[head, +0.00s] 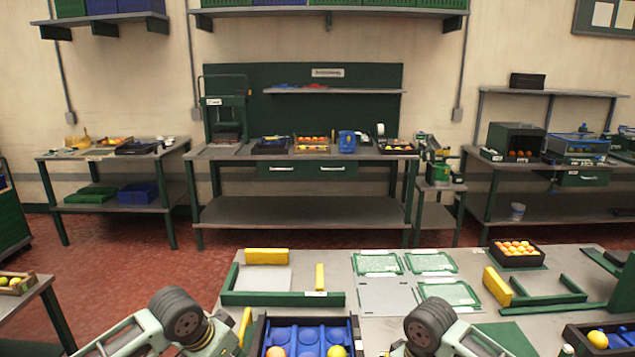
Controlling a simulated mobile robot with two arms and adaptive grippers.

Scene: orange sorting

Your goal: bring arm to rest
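My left arm comes in at the bottom left and my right arm at the bottom centre-right. Only arm links and dark round joints show; I see no fingers of either gripper. Between the arms, a dark tray (259,335) with a blue moulded insert (308,335) stands at the near edge of the grey table (380,328). An orange fruit (276,352) and a yellow-orange fruit (337,351) sit in its hollows. The tray's near part is cut off by the picture's lower edge.
A dark crate of oranges (516,247) stands at the table's far right. Another crate with fruit (598,339) is at the lower right. Green frames (432,262), yellow blocks (267,256) and green rails (283,299) lie on the table. Workbenches (303,215) line the wall behind open red floor.

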